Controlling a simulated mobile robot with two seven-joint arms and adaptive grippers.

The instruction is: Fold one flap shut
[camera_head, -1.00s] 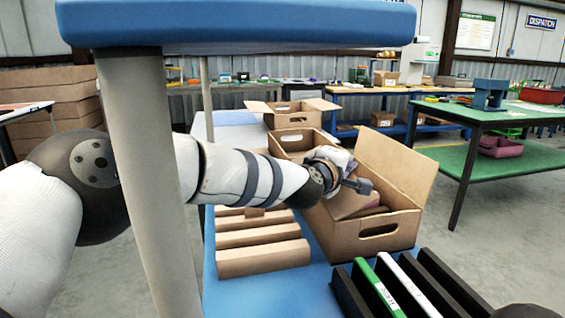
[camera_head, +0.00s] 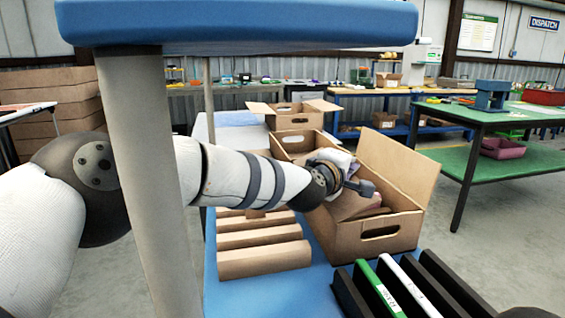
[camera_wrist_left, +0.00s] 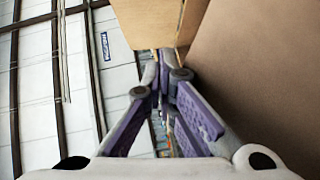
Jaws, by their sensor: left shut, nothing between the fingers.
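In the left wrist view the shut fingers (camera_wrist_left: 168,62) point at the edge of a cardboard panel (camera_wrist_left: 150,22); a large brown surface (camera_wrist_left: 262,70) fills the right side. I cannot tell whether they touch. My left arm hides the carton's left side.
Several long brown blocks (camera_head: 262,260) lie left of the carton. A black rack (camera_head: 430,285) with green and white folders stands in front. Another open carton (camera_head: 297,118) is behind. A green bench (camera_head: 500,112) stands to the right, past open floor.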

